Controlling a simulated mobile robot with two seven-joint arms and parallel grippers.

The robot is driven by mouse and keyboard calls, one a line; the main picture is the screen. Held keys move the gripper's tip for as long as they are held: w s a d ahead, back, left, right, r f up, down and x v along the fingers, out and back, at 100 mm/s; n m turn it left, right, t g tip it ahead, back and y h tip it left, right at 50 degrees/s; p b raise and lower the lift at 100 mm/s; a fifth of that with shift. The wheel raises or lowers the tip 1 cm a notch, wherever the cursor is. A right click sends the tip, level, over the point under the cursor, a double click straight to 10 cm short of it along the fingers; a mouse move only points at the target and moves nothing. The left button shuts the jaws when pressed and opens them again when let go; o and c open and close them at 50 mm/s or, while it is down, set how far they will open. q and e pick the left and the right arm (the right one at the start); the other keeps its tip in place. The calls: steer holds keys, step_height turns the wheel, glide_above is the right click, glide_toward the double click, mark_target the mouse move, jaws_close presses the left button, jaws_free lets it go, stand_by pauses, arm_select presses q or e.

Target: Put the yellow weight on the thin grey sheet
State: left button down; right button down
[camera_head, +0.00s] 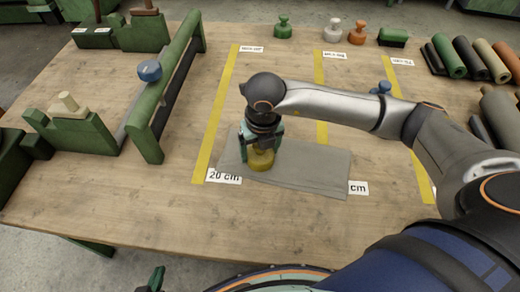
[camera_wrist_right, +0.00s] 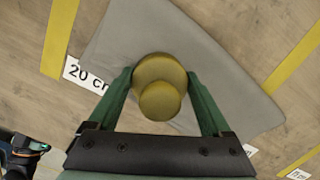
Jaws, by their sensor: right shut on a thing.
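The thin grey sheet (camera_head: 305,168) lies on the table, its left end near the "20 cm" label. The yellow weight (camera_head: 260,160) is at the sheet's left part, upright, on the sheet or just above it; I cannot tell which. My right gripper (camera_head: 261,145) comes down from above and is shut on the weight. In the right wrist view the weight (camera_wrist_right: 160,85) sits between the two green fingers, with the grey sheet (camera_wrist_right: 215,70) around and below it. My left gripper (camera_head: 153,280) shows only partly at the bottom edge; its jaws are unclear.
Yellow tape lines (camera_head: 218,120) cross the table. Green, white and orange weights (camera_head: 332,30) stand along the far edge. Rolls (camera_head: 470,58) lie at the right. The table's front left is clear.

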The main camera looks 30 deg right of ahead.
steer(key=shift+s+f+b, duration=0.15)
steer(key=shift+f+b, duration=0.15)
steer(key=shift+f, duration=0.35)
arm_select(q)
steer(key=shift+w+d+f, duration=0.1)
steer(key=shift+w+f, duration=0.05)
steer(key=shift+f, duration=0.1)
steer(key=shift+w, duration=0.1)
arm_select(e)
jaws_free()
steer(key=shift+s+f, duration=0.1)
steer(key=shift+f, duration=0.05)
arm_select(q)
steer(key=shift+r, duration=0.15)
arm_select(e)
steer(key=shift+r+p, duration=0.35)
steer(key=r, duration=0.8)
steer(key=s+r+p, duration=0.1)
steer(key=r, duration=0.3)
steer(key=shift+a, duration=0.1)
steer(key=shift+r, duration=0.45)
arm_select(q)
steer(key=shift+s+a+r, duration=0.25)
steer(key=shift+s+a, duration=0.1)
steer(key=shift+a, duration=0.05)
